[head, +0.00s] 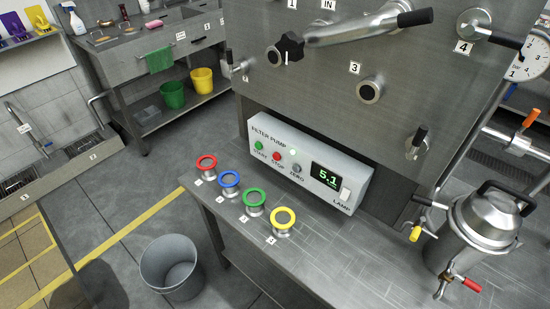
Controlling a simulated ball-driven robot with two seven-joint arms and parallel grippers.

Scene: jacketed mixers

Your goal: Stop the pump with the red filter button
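The grey filter pump control box (305,190) is mounted on the front of the steel cabinet, just above the bench. Its red button (277,157), labelled STOP, sits between the green START button (259,145) and the grey ZERO button (297,168). A small pale indicator light (293,152) shows above the red button. The display (326,177) reads 5.1 in green, and a white LAMP switch (346,194) is at the right end. Neither of my grippers is in view, so nothing covers the buttons.
Red (206,163), blue (229,181), green (254,199) and yellow (283,219) rimmed fittings stand on the steel bench (350,255) before the box. A lidded steel vessel (487,222) is at the right. A grey bucket (171,267) stands on the floor.

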